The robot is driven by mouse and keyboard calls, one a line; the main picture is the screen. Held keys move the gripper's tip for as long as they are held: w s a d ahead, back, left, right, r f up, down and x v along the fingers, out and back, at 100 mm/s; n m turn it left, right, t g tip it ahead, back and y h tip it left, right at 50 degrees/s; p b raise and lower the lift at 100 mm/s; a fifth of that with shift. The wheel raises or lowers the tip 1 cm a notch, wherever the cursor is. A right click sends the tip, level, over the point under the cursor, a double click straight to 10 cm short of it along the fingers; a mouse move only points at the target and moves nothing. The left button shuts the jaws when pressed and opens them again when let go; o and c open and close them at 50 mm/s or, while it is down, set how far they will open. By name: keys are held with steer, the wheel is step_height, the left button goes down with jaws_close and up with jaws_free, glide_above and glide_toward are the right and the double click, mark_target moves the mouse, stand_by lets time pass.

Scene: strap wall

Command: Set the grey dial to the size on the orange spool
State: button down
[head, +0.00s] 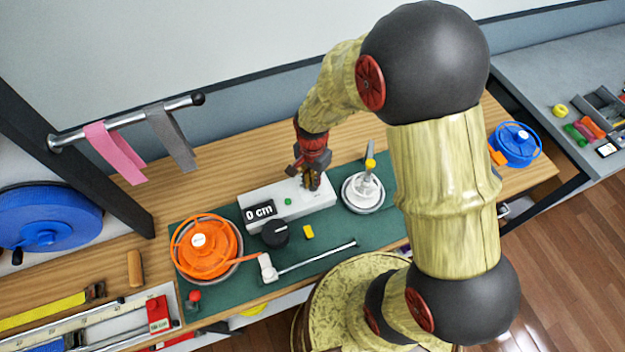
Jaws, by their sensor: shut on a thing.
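The orange spool (218,262) lies on a round holder at the left end of the green mat. Its white label (198,240) is too small to read. My gripper (311,184) points down at the right end of this box. It is shut on what looks like the grey dial, which the fingers mostly hide. A black knob (275,233) sits in front of the box.
A metal post on a round base (363,193) stands close right of my gripper. A white-ended rod (318,257) lies in front. A rail with pink (114,152) and grey straps (170,138) is at back left. A blue spool (515,143) is at right.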

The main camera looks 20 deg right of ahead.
steer(key=shift+n, duration=0.4)
steer(key=n+p, duration=0.1)
steer(key=n, duration=0.4)
steer(key=shift+n, duration=0.3)
steer(key=n+p, duration=0.1)
steer(key=n, duration=0.4)
steer(key=shift+s+d, duration=0.1)
steer(key=shift+d, duration=0.05)
steer(key=shift+n, duration=0.3)
steer(key=c, duration=1.9)
jaws_free()
step_height(320, 180, up, 12)
